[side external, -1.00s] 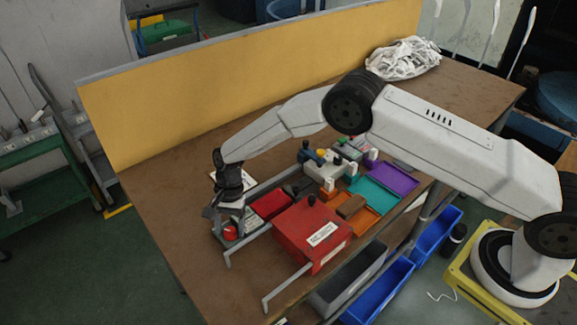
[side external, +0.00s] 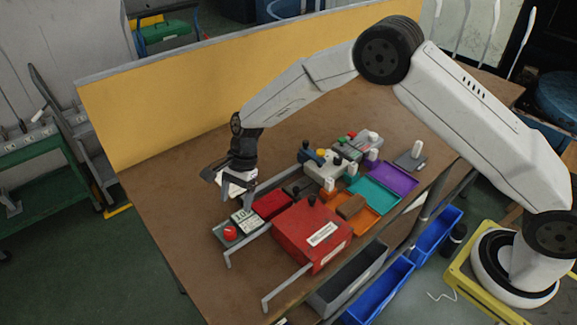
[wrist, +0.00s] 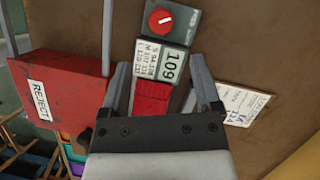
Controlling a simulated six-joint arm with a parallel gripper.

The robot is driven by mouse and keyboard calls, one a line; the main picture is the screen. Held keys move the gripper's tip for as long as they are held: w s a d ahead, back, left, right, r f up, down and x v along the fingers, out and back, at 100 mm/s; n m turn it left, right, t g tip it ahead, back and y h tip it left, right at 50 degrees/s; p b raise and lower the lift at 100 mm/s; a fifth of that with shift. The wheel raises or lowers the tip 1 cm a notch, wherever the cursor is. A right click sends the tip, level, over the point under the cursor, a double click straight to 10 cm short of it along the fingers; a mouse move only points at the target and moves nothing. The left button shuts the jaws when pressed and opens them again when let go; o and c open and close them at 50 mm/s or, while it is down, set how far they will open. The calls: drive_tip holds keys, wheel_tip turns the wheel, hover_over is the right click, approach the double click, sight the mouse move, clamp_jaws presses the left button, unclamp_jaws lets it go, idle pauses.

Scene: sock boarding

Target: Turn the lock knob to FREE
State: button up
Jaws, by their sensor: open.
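The lock knob (side external: 230,233) is a red round knob on a small grey base at the left end of the grey fixture. In the wrist view the knob (wrist: 161,20) shows a short white mark lying roughly crosswise. My gripper (side external: 228,188) is open and empty, raised above the table and apart from the knob. In the wrist view its two fingers (wrist: 158,66) are spread, with the knob beyond the fingertips.
A plate reading 109 (wrist: 174,66) is beside the knob, with a red block (wrist: 152,97) behind it. A red REJECT box (side external: 312,235) stands close by. A white paper card (wrist: 243,104) lies on the table. Orange (side external: 362,221), teal (side external: 374,196) and purple (side external: 393,178) trays lie further right.

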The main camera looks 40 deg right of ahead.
drive_tip(key=s+d+r+n+t+h, duration=0.1)
drive_tip(key=s+d+r+n, duration=0.3)
drive_tip(key=s+d, duration=0.3)
drive_tip(key=s+d+r+n+t+h, duration=0.2)
drive_tip(key=s+d+r+n, duration=0.3)
drive_tip(key=s+d, duration=0.3)
drive_tip(key=shift+d+r+n, duration=0.3)
drive_tip(key=shift+d+r, duration=0.2)
drive_tip(key=shift+d, duration=0.45)
drive_tip(key=w+a+f+m+g+y, duration=0.1)
drive_tip(key=w+a+f+m, duration=0.1)
drive_tip(key=w+a, duration=0.3)
drive_tip(key=w+a+f+m+g, duration=0.1)
drive_tip(key=w+a+f+m, duration=0.2)
drive_tip(key=w+a+f, duration=0.1)
drive_tip(key=w+a+f+m+g+y, duration=0.1)
drive_tip(key=w+a+f+m, duration=0.1)
drive_tip(key=w+a+f, duration=0.2)
drive_tip(key=shift+w+a+f+g+y, duration=0.15)
drive_tip(key=shift+w+a, duration=0.3)
drive_tip(key=shift+a, duration=0.3)
drive_tip(key=shift+w+a+r+g+y, duration=0.1)
drive_tip(key=shift+w+a, duration=0.3)
drive_tip(key=shift+a, duration=0.4)
drive_tip(key=shift+w+a+f+g+y, duration=0.15)
drive_tip(key=shift+w+a, duration=0.3)
drive_tip(key=shift+a, duration=0.45)
